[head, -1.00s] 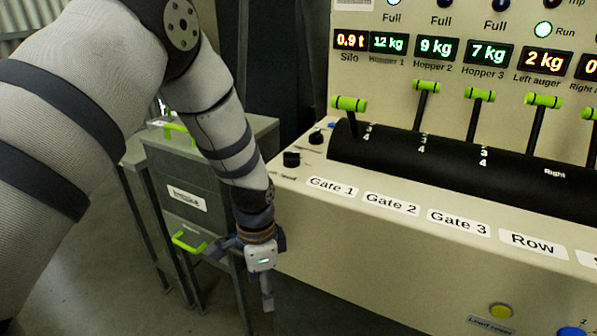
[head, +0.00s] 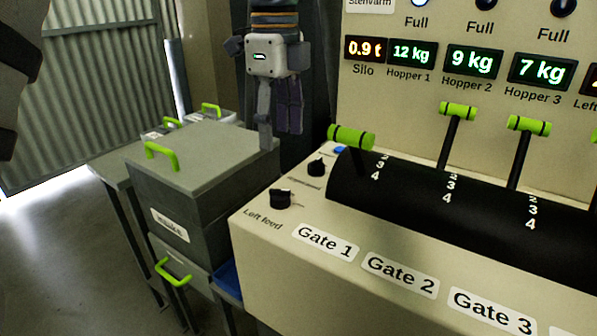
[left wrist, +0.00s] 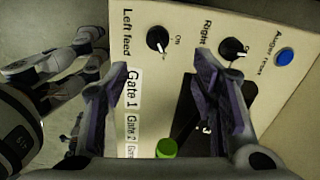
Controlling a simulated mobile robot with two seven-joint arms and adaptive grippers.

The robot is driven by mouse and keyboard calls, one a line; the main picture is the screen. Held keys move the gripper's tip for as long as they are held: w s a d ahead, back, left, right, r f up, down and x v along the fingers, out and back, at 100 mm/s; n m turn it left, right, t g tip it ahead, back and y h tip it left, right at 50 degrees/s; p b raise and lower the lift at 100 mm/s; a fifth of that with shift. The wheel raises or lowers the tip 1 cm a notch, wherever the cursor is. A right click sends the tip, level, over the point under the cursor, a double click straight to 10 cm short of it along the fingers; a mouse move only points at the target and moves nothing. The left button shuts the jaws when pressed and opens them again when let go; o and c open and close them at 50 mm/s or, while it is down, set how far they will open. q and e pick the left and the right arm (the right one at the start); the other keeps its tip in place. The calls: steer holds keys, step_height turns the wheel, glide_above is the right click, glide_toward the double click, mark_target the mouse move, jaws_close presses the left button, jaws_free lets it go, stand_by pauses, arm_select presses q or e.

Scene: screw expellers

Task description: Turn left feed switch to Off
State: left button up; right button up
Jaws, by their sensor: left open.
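The left feed switch (head: 280,198) is a black rotary knob at the left end of the beige console, above its "Left feed" label. In the left wrist view the knob (left wrist: 157,40) shows a pale pointer mark and an "On" label to its right; its exact setting is hard to tell. My left gripper (head: 279,140) is open and empty, fingers pointing down, above and behind the knob in the head view. In the left wrist view the knob lies beyond and between the spread fingertips (left wrist: 161,62), apart from them. My right gripper is not in view.
A second black knob (head: 317,166) and a blue button (left wrist: 284,56) sit close by. Green-handled gate levers (head: 351,137) rise from the black drum at right. A grey lidded bin (head: 205,160) stands left of the console.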

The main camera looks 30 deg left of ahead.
mark_target(280, 190)
arm_select(q)
steer(key=f, duration=1.2)
steer(key=shift+s, duration=0.2)
steer(key=c, duration=1.2)
